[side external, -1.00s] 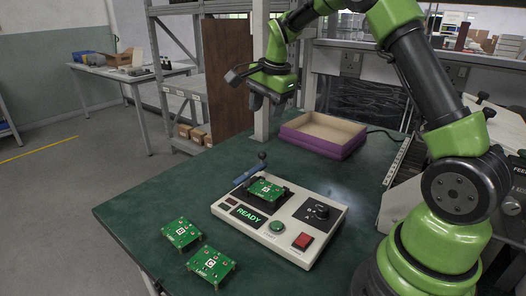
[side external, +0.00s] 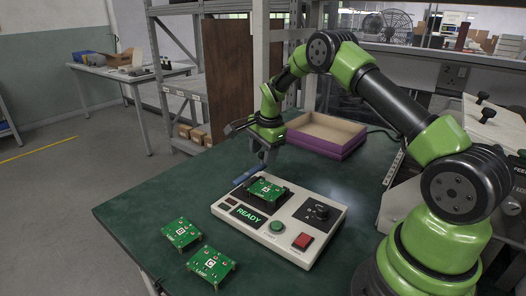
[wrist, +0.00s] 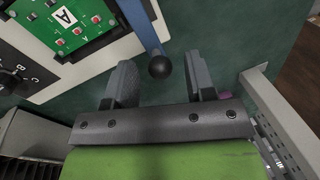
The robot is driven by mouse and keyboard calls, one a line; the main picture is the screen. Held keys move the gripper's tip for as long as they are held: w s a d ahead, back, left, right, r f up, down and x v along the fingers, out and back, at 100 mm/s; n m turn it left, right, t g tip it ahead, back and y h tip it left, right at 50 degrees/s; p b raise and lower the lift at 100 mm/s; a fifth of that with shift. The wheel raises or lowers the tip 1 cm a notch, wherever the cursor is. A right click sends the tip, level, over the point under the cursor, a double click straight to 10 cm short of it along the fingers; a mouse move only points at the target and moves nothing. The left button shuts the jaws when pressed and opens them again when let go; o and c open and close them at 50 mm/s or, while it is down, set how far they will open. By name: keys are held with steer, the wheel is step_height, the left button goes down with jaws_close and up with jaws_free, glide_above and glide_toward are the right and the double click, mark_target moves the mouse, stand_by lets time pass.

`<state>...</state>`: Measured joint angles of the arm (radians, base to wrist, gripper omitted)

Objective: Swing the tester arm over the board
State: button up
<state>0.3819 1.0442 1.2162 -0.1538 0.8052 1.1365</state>
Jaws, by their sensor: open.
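The tester (side external: 308,240) is a cream box with a lit READY display. Green board A (side external: 266,189) sits in its black nest, and its corner shows in the wrist view (wrist: 90,38). The blue tester arm (side external: 246,175) is swung out behind the board, not over it. In the wrist view the arm (wrist: 138,22) ends in a black ball knob (wrist: 160,66). My gripper (wrist: 160,78) is open, with one finger on each side of the knob and gaps showing. In the side view my gripper (side external: 263,152) is above the arm's end and hides the knob.
Boards B (side external: 181,233) and C (side external: 211,264) lie on the green table (side external: 160,205) at the front left. A purple-sided tray (side external: 312,148) stands behind the tester. The tester has a dial (side external: 318,212), a green button (side external: 277,227) and a red button (side external: 303,242).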

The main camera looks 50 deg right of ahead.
steer(key=shift+c, duration=0.2)
jaws_close()
